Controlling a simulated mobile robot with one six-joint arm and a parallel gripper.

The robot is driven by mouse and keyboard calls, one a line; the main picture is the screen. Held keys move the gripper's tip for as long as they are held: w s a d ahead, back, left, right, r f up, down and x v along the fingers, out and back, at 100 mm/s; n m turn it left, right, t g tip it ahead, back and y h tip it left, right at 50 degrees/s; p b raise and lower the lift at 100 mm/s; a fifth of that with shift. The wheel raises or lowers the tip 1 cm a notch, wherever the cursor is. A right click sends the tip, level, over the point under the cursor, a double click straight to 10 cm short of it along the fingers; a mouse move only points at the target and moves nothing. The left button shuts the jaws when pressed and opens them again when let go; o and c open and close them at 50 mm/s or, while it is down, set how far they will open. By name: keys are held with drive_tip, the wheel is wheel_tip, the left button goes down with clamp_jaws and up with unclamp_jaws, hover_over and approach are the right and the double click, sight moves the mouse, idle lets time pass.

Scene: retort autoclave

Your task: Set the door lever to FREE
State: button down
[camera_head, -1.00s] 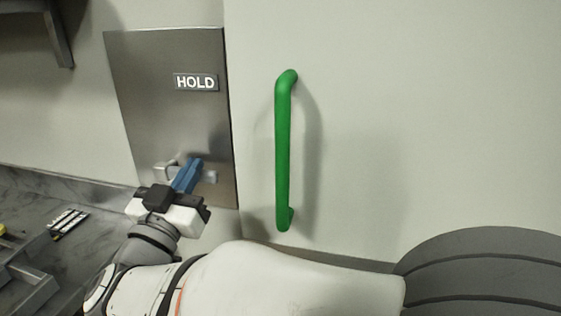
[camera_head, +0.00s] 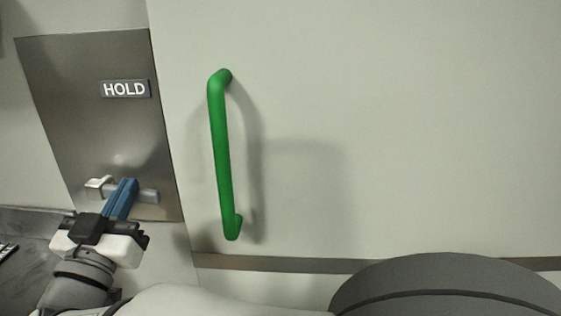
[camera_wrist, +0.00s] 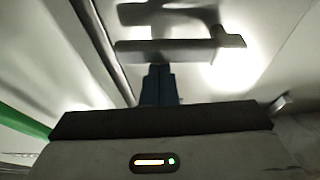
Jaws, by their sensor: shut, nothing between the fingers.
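The door lever is a short grey metal bar (camera_head: 148,195) with a pale squared end at its left. It lies roughly level, low on a steel plate (camera_head: 85,130). A label reading HOLD (camera_head: 125,89) sits higher on that plate; no FREE label shows. My gripper (camera_head: 126,186) has blue fingers, shut and empty, whose tips overlap the middle of the lever in the head view. In the wrist view the fingertips (camera_wrist: 158,70) end right at the near edge of the lever (camera_wrist: 165,50). I cannot tell whether they touch it.
A green upright handle (camera_head: 222,160) stands out from the large pale door panel (camera_head: 400,130), right of the plate. A grey bench surface (camera_head: 30,265) is at lower left. The panel right of the handle is bare.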

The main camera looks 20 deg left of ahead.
wheel_tip(320, 180, up, 4)
drive_tip(key=p, duration=0.3)
drive_tip(key=v, duration=1)
drive_tip(key=shift+d+f, duration=0.1)
drive_tip(key=shift+d, duration=0.05)
